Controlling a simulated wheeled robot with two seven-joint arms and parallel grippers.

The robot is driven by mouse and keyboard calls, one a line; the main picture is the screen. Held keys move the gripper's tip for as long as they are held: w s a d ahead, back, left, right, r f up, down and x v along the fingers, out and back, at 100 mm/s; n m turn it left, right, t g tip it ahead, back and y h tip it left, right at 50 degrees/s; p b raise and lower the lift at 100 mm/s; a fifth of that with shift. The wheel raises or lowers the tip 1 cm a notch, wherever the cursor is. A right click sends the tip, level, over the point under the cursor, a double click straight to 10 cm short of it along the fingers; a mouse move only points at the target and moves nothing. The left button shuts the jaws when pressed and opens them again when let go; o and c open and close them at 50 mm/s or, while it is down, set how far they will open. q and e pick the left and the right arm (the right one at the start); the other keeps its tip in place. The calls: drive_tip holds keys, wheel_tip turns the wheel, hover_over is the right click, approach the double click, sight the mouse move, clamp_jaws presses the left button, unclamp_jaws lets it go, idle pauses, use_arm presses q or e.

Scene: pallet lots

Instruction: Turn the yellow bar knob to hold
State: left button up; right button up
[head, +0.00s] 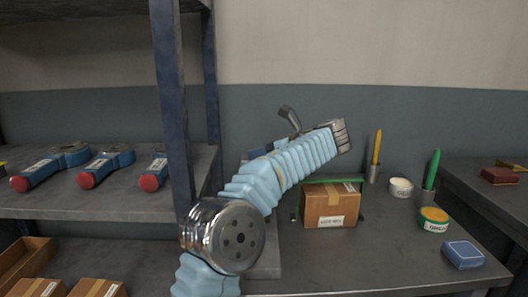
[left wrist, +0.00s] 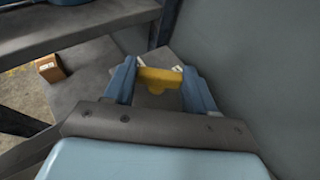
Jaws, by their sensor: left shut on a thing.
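The yellow bar knob (left wrist: 162,76) shows in the left wrist view, on a grey surface. My left gripper (left wrist: 160,82) is shut on it, with one blue finger at each end of the bar. Small white labels (left wrist: 178,68) show just beyond the knob; their words are too small to read. In the head view my blue-sleeved left arm crosses the middle and hides most of the knob's panel and the gripper's hold. My right gripper is not in view.
A dark blue shelf post (head: 172,110) stands left of my arm. Blue tools with red ends (head: 100,166) lie on the left shelf. A cardboard box (head: 329,205), tubs (head: 434,220) and a blue case (head: 462,254) stand on the bench to the right.

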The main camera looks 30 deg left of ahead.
use_arm(q)
drive_tip(key=shift+n+g, duration=0.4)
drive_tip(key=shift+g, duration=0.1)
drive_tip(key=o, duration=1)
drive_tip(key=shift+o, duration=0.2)
drive_tip(key=shift+d, duration=0.1)
drive_tip(key=v, duration=1.3)
drive_tip(key=shift+d, duration=0.3)
drive_tip(key=shift+r, duration=0.15)
